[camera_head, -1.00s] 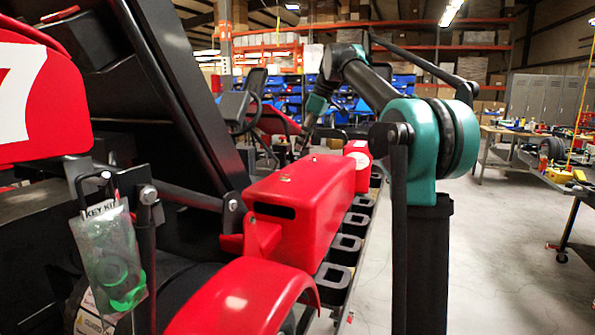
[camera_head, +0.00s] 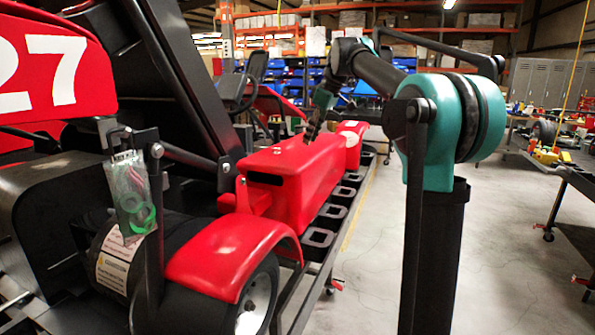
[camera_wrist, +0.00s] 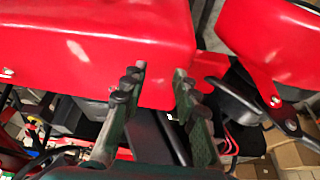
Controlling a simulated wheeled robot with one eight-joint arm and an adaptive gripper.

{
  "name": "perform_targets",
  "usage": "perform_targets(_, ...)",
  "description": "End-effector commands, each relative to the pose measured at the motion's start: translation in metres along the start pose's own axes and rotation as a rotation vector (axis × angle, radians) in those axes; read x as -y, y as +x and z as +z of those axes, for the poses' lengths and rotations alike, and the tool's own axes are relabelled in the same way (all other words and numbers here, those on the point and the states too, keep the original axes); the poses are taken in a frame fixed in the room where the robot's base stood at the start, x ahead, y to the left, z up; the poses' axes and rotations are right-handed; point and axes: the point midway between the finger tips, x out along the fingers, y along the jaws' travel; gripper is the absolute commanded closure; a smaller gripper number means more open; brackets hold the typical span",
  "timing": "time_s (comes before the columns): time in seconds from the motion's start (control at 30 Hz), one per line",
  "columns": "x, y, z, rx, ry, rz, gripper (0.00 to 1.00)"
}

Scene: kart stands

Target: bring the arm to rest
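My gripper (camera_wrist: 158,85) shows in the wrist view with its two fingers apart and nothing between them. Its fingertips point toward the edge of a red kart body panel (camera_wrist: 100,40); I cannot tell whether they touch it. In the head view my teal and black arm rises at the right of centre and bends over to the left. Its end, with the gripper (camera_head: 311,133), hangs just above or behind the long red side box (camera_head: 300,180) of the kart. The fingertips are too small there to make out clearly.
A red kart with number 27 (camera_head: 55,72) fills the left. A bag with green rings (camera_head: 133,200) hangs at its front. A red fender (camera_head: 225,258) covers a wheel. A workbench (camera_head: 575,170) stands at the right. The floor (camera_head: 510,260) between is clear.

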Motion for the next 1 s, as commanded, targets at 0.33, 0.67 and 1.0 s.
perform_targets(0.33,0.013,0.054,0.068,0.026,0.199,0.07,0.71)
perform_targets(0.67,0.079,0.16,0.218,0.041,0.572,0.213,0.71)
perform_targets(1.0,0.19,0.253,0.372,0.012,0.918,0.359,0.71)
